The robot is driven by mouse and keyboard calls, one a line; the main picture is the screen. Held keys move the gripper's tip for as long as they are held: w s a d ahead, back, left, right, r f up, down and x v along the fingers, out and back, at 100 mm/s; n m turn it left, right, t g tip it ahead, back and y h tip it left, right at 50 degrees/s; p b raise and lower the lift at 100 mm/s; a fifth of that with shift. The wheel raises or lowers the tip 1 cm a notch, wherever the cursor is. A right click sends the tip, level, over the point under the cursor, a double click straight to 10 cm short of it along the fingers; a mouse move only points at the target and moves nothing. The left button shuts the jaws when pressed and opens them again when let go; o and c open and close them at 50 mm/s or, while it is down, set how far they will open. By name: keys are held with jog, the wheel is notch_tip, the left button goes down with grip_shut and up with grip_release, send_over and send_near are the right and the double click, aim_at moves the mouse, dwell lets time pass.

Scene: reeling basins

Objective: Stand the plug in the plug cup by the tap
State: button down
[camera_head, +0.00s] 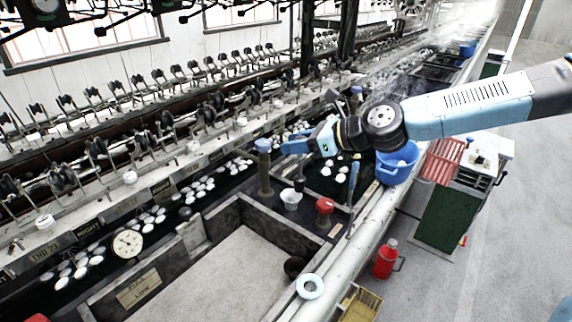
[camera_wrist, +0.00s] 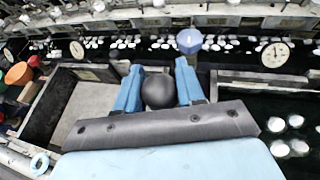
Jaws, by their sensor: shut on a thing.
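My gripper (camera_head: 293,147) reaches in from the right, with its blue fingers pointing left near a grey post with a blue top (camera_head: 263,147). That blue top also shows in the wrist view (camera_wrist: 189,40), beyond the fingers. In the wrist view my gripper (camera_wrist: 158,80) is shut on a dark, rounded thing, apparently the plug (camera_wrist: 159,91). In the head view I cannot make out the plug. A small white cup (camera_head: 291,197) stands on the dark ledge below the gripper, between the post and a red-topped fitting (camera_head: 325,206). I cannot tell if it is the plug cup.
A pale-floored basin (camera_head: 225,213) lies in front, with a light blue ring (camera_head: 310,287) on its near rim. A blue bucket (camera_head: 397,163) stands at right, near a red flask (camera_head: 386,259). A dial (camera_head: 127,244) is at left. White cocoons float in the dark troughs.

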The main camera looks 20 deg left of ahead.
jog(key=w+a+f, duration=0.2)
jog(key=a+f, duration=0.1)
jog(key=f, duration=0.5)
jog(key=shift+w+a+f, duration=0.25)
jog(key=shift+w+f, duration=0.05)
jog(key=shift+w, duration=0.1)
jog(key=c, duration=0.7)
grip_release()
jog(key=v, duration=1.2)
